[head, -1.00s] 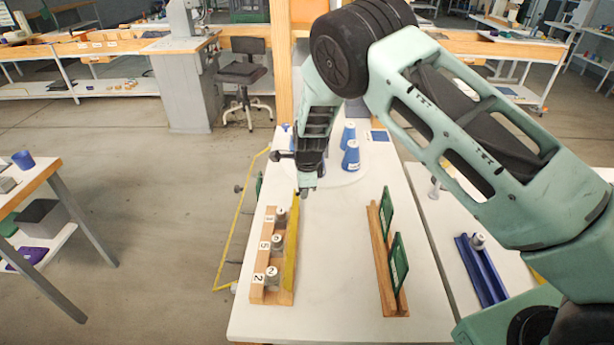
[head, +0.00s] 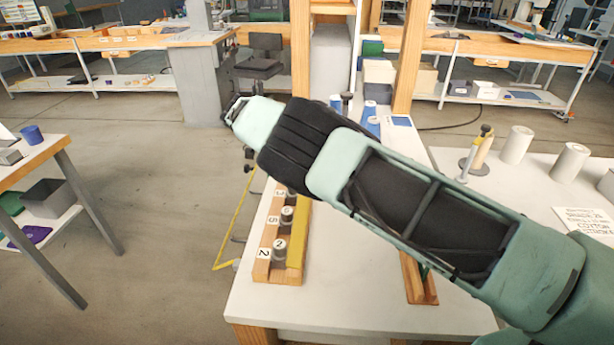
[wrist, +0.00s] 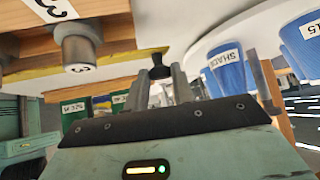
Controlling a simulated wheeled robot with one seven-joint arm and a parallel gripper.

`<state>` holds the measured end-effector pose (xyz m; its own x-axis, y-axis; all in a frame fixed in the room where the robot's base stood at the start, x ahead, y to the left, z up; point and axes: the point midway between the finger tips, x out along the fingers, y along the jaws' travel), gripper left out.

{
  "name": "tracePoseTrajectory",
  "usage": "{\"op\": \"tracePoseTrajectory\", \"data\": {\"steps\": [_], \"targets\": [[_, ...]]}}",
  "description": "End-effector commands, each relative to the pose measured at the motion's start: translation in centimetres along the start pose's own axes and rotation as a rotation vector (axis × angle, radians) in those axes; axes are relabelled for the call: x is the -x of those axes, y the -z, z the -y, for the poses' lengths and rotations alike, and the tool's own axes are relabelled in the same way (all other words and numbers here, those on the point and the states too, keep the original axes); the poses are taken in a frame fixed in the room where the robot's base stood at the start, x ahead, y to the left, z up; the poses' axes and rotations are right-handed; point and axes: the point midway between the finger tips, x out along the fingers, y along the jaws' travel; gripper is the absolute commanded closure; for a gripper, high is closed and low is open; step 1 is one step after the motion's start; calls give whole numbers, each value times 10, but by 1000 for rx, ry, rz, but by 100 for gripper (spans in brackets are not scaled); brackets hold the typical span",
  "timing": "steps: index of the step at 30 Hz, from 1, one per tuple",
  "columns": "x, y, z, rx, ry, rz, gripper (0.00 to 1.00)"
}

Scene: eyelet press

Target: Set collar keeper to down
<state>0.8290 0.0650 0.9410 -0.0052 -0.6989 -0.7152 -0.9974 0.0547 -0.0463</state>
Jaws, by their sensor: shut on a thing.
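In the wrist view my gripper (wrist: 160,90) has its two grey fingers close together around a small black-knobbed piece (wrist: 159,68), which shows between and just beyond the fingertips. It looks like the collar keeper's handle, but I see no label on it. Its lower part is hidden by the fingers, and I cannot tell whether it is up or down.
A wooden rack (head: 262,268) with numbered grey cylinders stands at the table's left, with a yellow strip beside it. Blue labelled cones (wrist: 226,70) stand close right of my fingers in the wrist view. The white tabletop (head: 340,290) is clear at the front.

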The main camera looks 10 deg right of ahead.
Motion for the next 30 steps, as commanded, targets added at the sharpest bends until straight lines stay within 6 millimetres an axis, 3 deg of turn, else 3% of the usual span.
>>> {"op": "tracePoseTrajectory", "data": {"steps": [1, 12, 30], "targets": [[-7, -8, 1, 6, -2, -24, 98], [-4, -10, 1, 34, -26, -147, 98], [-3, -10, 1, 40, -36, -173, 98]]}}
